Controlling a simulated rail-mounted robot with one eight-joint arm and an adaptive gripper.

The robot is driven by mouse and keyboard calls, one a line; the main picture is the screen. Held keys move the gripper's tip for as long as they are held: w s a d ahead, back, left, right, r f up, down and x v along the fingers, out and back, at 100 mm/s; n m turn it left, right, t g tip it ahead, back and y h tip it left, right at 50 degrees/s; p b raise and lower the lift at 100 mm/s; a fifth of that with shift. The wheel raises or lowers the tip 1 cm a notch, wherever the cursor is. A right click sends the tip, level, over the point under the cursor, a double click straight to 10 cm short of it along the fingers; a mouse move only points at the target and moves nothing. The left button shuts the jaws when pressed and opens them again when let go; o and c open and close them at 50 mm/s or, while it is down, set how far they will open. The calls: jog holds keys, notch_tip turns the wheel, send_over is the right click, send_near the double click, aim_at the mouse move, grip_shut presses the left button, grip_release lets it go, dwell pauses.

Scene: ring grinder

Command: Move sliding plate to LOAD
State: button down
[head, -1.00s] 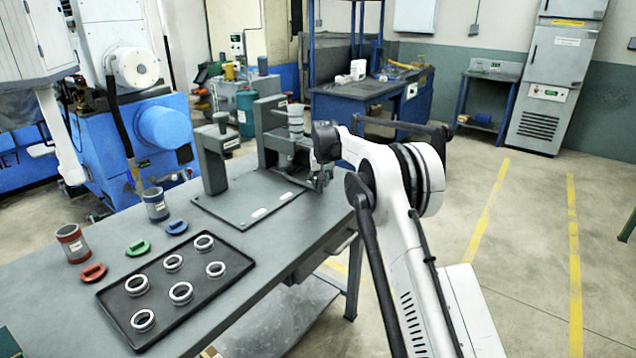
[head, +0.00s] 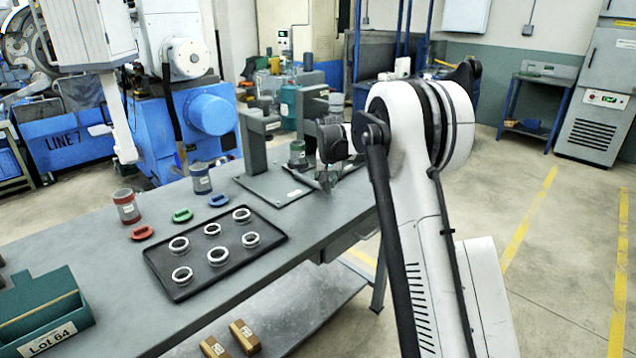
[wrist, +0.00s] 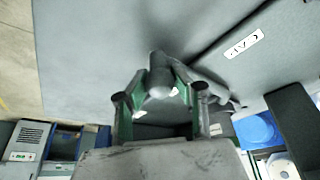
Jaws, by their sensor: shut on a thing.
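The fixture stands at the far end of the bench, with a grey base plate (head: 268,190), a left post (head: 254,145) and a rear upright (head: 312,112). The sliding plate itself is hard to make out behind my arm. My gripper (head: 326,182) is low at the fixture's front right. In the wrist view my gripper (wrist: 162,98) has its green-edged fingers around a grey rounded knob (wrist: 160,76). A white label (wrist: 244,44) lies on a grey plate to the right; its word is unclear.
A black tray (head: 190,290) with several metal rings lies on the bench (head: 100,285). Red (head: 126,207) and blue (head: 201,178) cups and small coloured tags stand beside it. A green Lot 64 bin (head: 48,310) is front left. Open floor lies to the right.

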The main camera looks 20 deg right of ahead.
dwell(0.3)
jog(key=c, duration=1.4)
grip_release()
jog(key=shift+o, duration=0.2)
jog(key=shift+r, duration=0.1)
jog(key=v, duration=1.2)
